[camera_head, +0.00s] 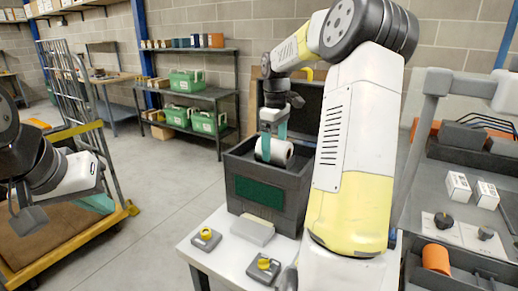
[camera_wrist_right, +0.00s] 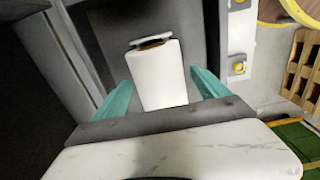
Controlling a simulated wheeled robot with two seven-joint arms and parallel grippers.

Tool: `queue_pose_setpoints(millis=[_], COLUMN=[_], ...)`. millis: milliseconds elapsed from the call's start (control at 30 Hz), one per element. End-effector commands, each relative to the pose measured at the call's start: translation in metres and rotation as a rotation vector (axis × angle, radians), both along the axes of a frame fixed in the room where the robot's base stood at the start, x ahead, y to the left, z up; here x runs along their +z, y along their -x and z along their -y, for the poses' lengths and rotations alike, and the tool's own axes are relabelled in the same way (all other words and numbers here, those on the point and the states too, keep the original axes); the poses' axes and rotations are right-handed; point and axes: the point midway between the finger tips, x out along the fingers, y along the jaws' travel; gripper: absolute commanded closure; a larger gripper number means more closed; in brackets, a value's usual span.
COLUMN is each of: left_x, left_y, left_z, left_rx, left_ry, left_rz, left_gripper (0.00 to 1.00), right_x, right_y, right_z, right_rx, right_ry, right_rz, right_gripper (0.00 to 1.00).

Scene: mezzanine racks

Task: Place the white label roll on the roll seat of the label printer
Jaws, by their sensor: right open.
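The white label roll (camera_head: 274,151) lies on its side inside the open top of the dark grey label printer (camera_head: 262,222), which has a green front panel. My right gripper (camera_head: 273,136) is above the roll, its teal fingers open. In the right wrist view the roll (camera_wrist_right: 160,85) lies between the spread fingertips (camera_wrist_right: 160,80), with gaps on both sides. A pale flat end piece shows beyond the roll's brown core. The roll seat under it is hidden. My left gripper (camera_head: 95,203) is far left, beside the cart, away from the printer; its opening is unclear.
The printer stands on a white table (camera_head: 218,259) with a grey block (camera_head: 252,230) and two yellow-knobbed devices (camera_head: 205,239) in front. My right arm crosses the middle. White boxes (camera_head: 458,188) and an orange cylinder (camera_head: 436,258) are at right. Shelves (camera_head: 210,95) stand behind.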

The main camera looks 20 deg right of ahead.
Motion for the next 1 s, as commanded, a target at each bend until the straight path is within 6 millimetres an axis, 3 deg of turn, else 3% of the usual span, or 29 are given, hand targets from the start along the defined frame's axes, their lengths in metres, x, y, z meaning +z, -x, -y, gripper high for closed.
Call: queue_pose_setpoints(millis=[400, 700, 867, 1000], left_x=[0.0, 0.0, 0.0, 0.0], left_y=[0.0, 0.0, 0.0, 0.0], left_z=[0.0, 0.0, 0.0, 0.0], left_rx=[0.0, 0.0, 0.0, 0.0], left_ry=[0.0, 0.0, 0.0, 0.0], left_rz=[0.0, 0.0, 0.0, 0.0], left_gripper=[1.0, 1.0, 1.0, 1.0], right_x=[0.086, 0.116, 0.128, 0.134], right_y=[-0.001, 0.003, 0.029, 0.071], right_z=[0.0, -0.005, -0.031, -0.064], right_rx=[0.0, -0.005, -0.055, -0.152], right_ry=[0.0, 0.003, 0.022, 0.015], right_rz=[0.006, 0.011, 0.07, 0.162], right_gripper=[0.16, 0.16, 0.16, 0.16])
